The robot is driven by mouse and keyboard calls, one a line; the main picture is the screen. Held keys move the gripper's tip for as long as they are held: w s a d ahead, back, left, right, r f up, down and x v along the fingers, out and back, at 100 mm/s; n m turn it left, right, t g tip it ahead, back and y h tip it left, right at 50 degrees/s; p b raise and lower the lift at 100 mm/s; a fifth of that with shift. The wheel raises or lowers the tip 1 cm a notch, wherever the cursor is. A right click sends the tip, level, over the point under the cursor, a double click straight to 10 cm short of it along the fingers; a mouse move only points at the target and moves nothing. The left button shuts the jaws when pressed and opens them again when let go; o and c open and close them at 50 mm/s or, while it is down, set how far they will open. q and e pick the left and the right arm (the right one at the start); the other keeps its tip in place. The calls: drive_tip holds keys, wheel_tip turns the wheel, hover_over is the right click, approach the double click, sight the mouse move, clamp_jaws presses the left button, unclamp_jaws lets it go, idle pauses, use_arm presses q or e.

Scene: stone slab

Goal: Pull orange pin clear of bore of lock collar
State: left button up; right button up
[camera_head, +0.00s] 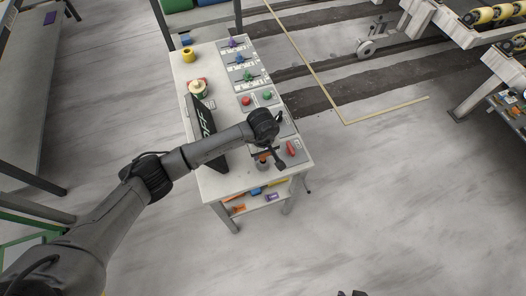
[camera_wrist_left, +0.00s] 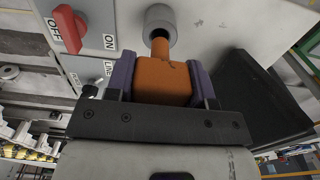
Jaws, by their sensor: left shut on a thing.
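The orange pin (camera_wrist_left: 163,78) has a wide block-like head and a narrower shaft. My left gripper (camera_wrist_left: 163,84) is shut on the head, with a purple finger on each side. The grey lock collar (camera_wrist_left: 160,20) sticks out of a pale panel just beyond the pin. Its dark bore shows at the shaft's end, and I cannot tell whether the tip is still inside or just outside it. In the head view, my left gripper (camera_head: 268,156) is over the near end of the bench, where the orange pin (camera_head: 262,157) shows small and partly covered.
A red OFF/ON switch (camera_wrist_left: 69,29) sits beside the collar. The pale bench (camera_head: 217,184) carries a dark sign board (camera_head: 196,135), a red handle (camera_head: 291,148) and several coloured knobs. Open floor lies right of the bench. Dark tips, likely my right gripper (camera_head: 350,293), show at the bottom edge.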

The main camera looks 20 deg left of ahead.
use_arm(q)
drive_tip(key=shift+r, duration=0.15)
drive_tip(key=shift+r, duration=0.1)
drive_tip(key=shift+r+p, duration=1.45)
drive_tip(key=shift+r, duration=1.45)
